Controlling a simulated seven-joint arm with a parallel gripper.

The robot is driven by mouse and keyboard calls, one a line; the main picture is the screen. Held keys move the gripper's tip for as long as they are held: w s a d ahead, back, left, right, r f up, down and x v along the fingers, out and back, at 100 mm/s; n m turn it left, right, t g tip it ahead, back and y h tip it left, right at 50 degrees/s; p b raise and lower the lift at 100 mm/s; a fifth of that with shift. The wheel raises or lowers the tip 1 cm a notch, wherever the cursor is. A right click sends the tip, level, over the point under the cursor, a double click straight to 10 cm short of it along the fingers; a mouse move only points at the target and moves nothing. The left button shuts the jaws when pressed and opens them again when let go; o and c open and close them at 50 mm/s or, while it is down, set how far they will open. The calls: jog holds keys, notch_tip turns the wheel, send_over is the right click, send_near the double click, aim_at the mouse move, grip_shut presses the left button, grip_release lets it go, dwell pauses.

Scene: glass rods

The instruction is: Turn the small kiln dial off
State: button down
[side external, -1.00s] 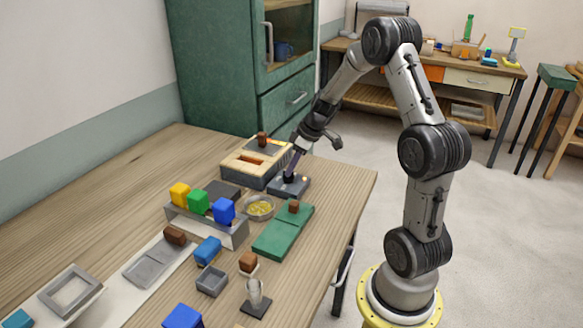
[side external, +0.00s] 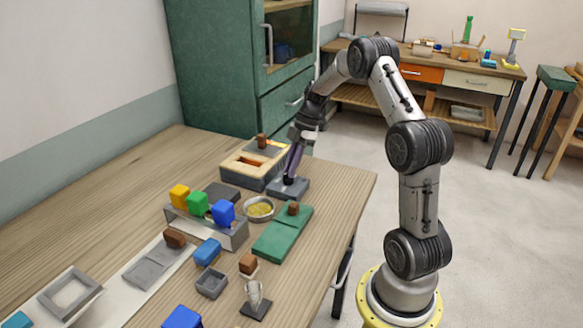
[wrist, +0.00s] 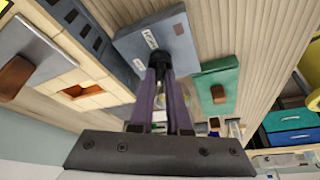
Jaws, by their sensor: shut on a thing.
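The small kiln dial is a dark knob (side external: 289,180) on a low grey control box (side external: 296,190) near the table's far right edge. In the wrist view the same box (wrist: 178,50) shows two white label marks and a small reddish-brown square. My gripper (side external: 290,178) points down at the box, tilted, with its purple fingers shut on the dial. In the wrist view my fingertips (wrist: 160,62) meet over the box's near side and hide most of the dial, so its setting cannot be read.
The cream brick kiln (side external: 240,172) with a glowing opening stands just left of the box. A dish of yellow bits (side external: 259,208) and a green board with a brown knob (side external: 280,236) lie nearer. Several coloured blocks stand on a grey rack (side external: 205,228).

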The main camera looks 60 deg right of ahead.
jog(key=n, duration=0.2)
jog(key=n+g, duration=0.2)
jog(key=n, duration=0.1)
jog(key=shift+w+d+n, duration=0.1)
jog(key=shift+w+n, duration=0.15)
jog(key=shift+n, duration=0.05)
dwell(0.4)
jog(key=c, duration=0.9)
grip_release()
jog(key=v, duration=1.3)
jog(key=shift+w+d+r, duration=0.15)
jog(key=shift+d+r, duration=0.15)
jog(key=shift+d, duration=0.1)
